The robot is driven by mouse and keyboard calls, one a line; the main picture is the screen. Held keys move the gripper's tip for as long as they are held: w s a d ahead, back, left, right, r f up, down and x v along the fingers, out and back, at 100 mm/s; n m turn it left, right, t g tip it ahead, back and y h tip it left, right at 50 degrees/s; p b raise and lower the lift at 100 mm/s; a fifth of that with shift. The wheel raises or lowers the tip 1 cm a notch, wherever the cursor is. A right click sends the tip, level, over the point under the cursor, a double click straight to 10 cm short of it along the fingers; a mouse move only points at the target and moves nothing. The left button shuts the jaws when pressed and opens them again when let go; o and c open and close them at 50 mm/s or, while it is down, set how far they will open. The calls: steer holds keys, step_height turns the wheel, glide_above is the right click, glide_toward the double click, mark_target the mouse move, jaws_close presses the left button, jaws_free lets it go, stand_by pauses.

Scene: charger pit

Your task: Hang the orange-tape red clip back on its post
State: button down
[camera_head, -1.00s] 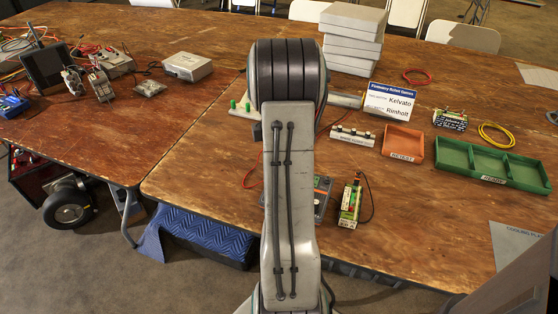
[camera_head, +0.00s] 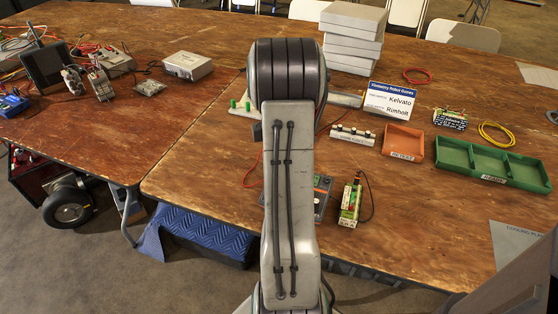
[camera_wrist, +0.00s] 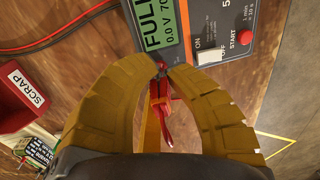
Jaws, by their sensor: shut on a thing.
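My gripper (camera_wrist: 162,72) has yellow fingers and is shut on a red clip (camera_wrist: 160,98) in the wrist view. An orange-yellow strip (camera_wrist: 151,132) hangs beside the clip. Just beyond the fingertips is the charger (camera_wrist: 205,20), with a green display reading "FULL 0.0 V", a white switch and a red START button. In the head view the charger (camera_head: 322,190) shows partly behind my arm, which hides my gripper and the clip. I cannot make out the clip's post in either view.
A battery pack (camera_head: 350,203) with a black lead stands right of the charger. A red SCRAP bin (camera_wrist: 22,95) is at the wrist view's left. Farther right are an orange tray (camera_head: 403,142) and a green tray (camera_head: 490,162). Bare wood lies between the battery and the trays.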

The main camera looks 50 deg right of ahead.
steer(key=c, duration=1.2)
jaws_free()
steer(key=shift+o, duration=0.6)
steer(key=shift+o, duration=1.1)
steer(key=shift+r, duration=0.2)
steer(key=shift+r+p, duration=3.1)
steer(key=shift+r, duration=0.5)
